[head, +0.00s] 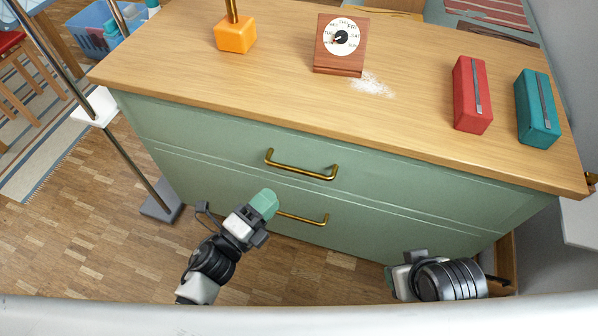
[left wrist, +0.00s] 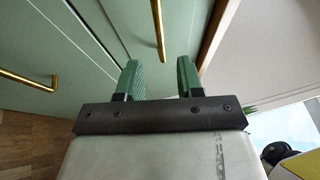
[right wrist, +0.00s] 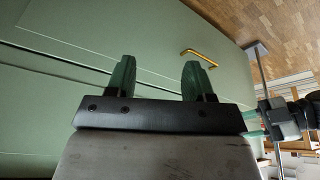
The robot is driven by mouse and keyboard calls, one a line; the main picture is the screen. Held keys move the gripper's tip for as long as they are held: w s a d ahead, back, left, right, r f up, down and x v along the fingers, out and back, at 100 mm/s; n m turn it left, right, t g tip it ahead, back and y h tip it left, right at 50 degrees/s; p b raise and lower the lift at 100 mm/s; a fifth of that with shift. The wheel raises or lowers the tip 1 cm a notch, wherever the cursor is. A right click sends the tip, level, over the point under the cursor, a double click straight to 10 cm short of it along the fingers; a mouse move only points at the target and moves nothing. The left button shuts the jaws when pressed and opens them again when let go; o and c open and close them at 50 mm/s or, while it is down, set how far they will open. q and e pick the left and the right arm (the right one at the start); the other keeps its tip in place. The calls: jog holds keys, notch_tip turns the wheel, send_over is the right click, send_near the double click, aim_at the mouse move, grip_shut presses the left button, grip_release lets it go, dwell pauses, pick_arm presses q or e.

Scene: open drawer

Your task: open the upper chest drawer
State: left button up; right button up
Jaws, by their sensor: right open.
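The green chest's upper drawer (head: 220,148) looks shut and has a brass bar handle (head: 300,168). My left gripper (head: 266,202) is in front of the chest, appearing below the upper handle in the head view. In the left wrist view its two green fingers (left wrist: 159,80) are apart and empty. The upper handle (left wrist: 158,30) lies ahead, in line with the gap between them, apart from them. My right gripper (head: 392,278) is low at the right; its fingers (right wrist: 159,80) are apart, facing the chest front with nothing between them.
The lower drawer has a similar handle (head: 302,218), partly behind my left gripper. On the wooden top (head: 200,85) stand an orange block (head: 236,37), a day dial (head: 338,45), a red box (head: 468,100) and a teal box (head: 536,115). A metal pole (head: 130,155) stands left.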

aim_at(297, 169)
pick_arm(q)
jog(key=x, duration=0.9)
jog(key=shift+w+d, duration=0.15)
jog(key=shift+w, duration=0.1)
pick_arm(e)
jog(key=shift+w+a+r+t, duration=0.15)
jog(key=shift+w+t, duration=0.15)
jog(key=shift+w, duration=0.15)
jog(key=shift+w+a+t, duration=0.1)
jog(key=shift+w+t, duration=0.2)
jog(key=shift+w, duration=0.15)
pick_arm(q)
grip_shut()
